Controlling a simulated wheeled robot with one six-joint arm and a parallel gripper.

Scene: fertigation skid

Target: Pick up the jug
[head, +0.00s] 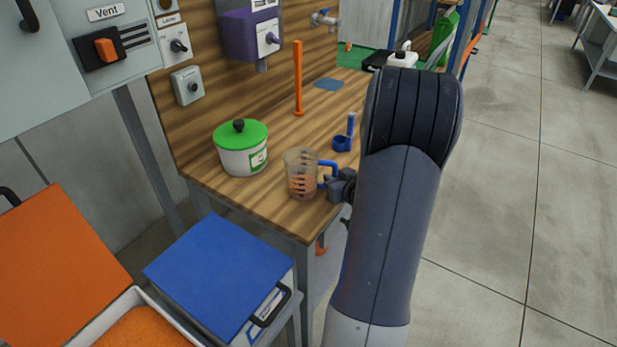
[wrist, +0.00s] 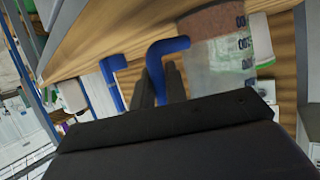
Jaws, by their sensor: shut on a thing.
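My gripper (head: 334,184) is on the jug's right side, shut on the blue handle. In the wrist view the jug (wrist: 222,65) is at the upper right, and the dark fingers of my gripper (wrist: 158,85) meet its blue handle. My arm hides part of the bench to the right.
On the bench (head: 268,199), a white tub with a green lid (head: 241,148) stands left of the jug. A blue scoop (head: 343,140) is just behind it, with an orange upright bar (head: 298,80) farther back. A blue-lidded box (head: 218,272) sits lower in front.

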